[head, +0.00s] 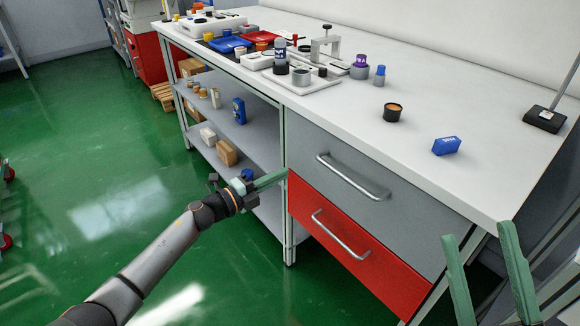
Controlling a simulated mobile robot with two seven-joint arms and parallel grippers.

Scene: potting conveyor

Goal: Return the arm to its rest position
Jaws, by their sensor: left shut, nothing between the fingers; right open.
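My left arm reaches in from the lower left. Its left gripper (272,179) has its pale green fingers together, with nothing seen between them. It is in front of the workbench, near the left edge of the red drawer (341,254) and the shelf opening; I cannot tell whether it touches the bench. My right gripper (478,232) shows at the lower right as two green fingers spread apart and empty, in front of the bench's right end. The rest of the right arm is out of view.
A white workbench (440,181) carries a blue box (446,146), a dark cup (393,112), a black stand base (545,118) and several parts at the back left. A grey drawer (335,185) has a protruding handle. Green floor (100,190) lies open at left.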

